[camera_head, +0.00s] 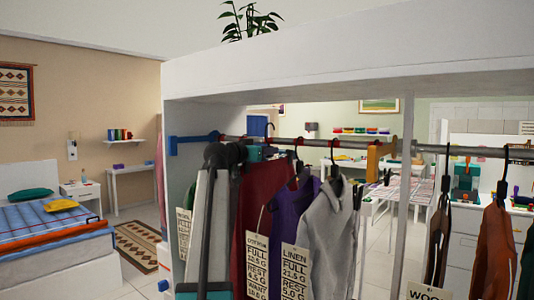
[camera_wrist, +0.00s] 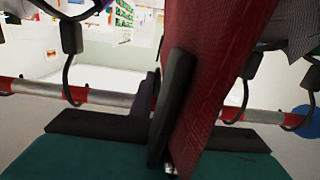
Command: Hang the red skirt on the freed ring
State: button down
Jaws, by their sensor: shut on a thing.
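A dark red garment (camera_head: 262,195), which I take for the red skirt, is among the clothes below the wardrobe rod in the head view. A tag hangs in front of it. In the wrist view its red cloth (camera_wrist: 208,85) rises from between my gripper's dark fingers (camera_wrist: 172,115). My gripper is shut on it, close to the rod. In the head view the teal gripper body (camera_head: 255,154) is just below the rod, partly hidden by my dark arm. The rod (camera_wrist: 110,97) has red bands in the wrist view. I cannot tell which ring is free.
A purple garment (camera_head: 284,210) and a grey garment (camera_head: 328,235) hang close on the right.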

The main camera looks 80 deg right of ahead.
aim_at(243, 168)
jog(key=shift+d+f, duration=0.15)
dwell(0.7)
jog(key=shift+f+b, duration=1.3)
jog(key=shift+f, duration=0.5)
jog(key=shift+f+b, duration=0.35)
jog(key=shift+f, duration=0.2)
jog(key=c, duration=1.6)
grip_release()
jog(key=v, duration=1.3)
jog(key=shift+w+a, duration=0.1)
jog(key=shift+a, duration=0.35)
jog(key=shift+r, duration=0.1)
jog(key=shift+w, duration=0.1)
